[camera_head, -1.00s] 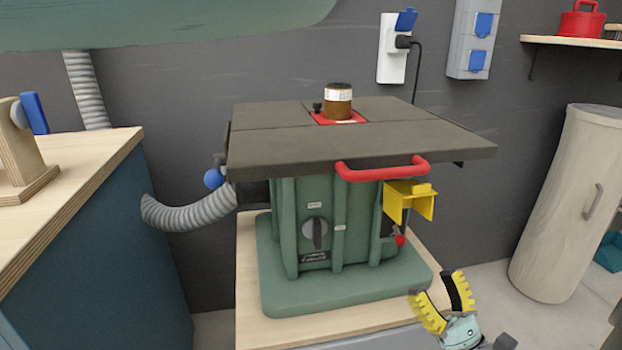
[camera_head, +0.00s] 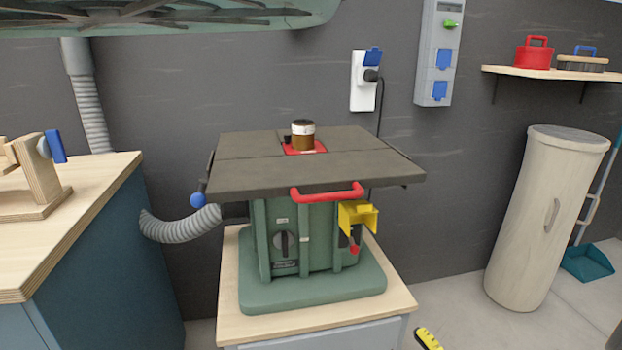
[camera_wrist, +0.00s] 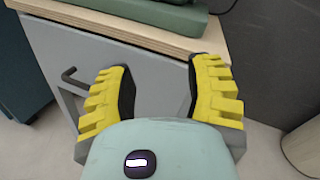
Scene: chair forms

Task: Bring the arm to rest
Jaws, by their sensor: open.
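My gripper (camera_wrist: 160,90) shows in the wrist view with its two yellow-and-black fingers spread apart and nothing between them. It faces the grey front of the cabinet (camera_wrist: 45,45) below the wooden top (camera_wrist: 125,32). In the head view only a yellow fingertip (camera_head: 428,339) shows at the bottom edge, right of the cabinet; the rest of my gripper is out of that frame. The green machine (camera_head: 310,285) with a dark table top (camera_head: 250,175) and a red handle stands on the cabinet, apart from my gripper.
A workbench (camera_head: 100,215) stands at the left with a ribbed hose (camera_head: 180,224) beside it. A pale cylindrical bin (camera_head: 540,215) stands at the right, with a teal dustpan (camera_head: 588,263) past it.

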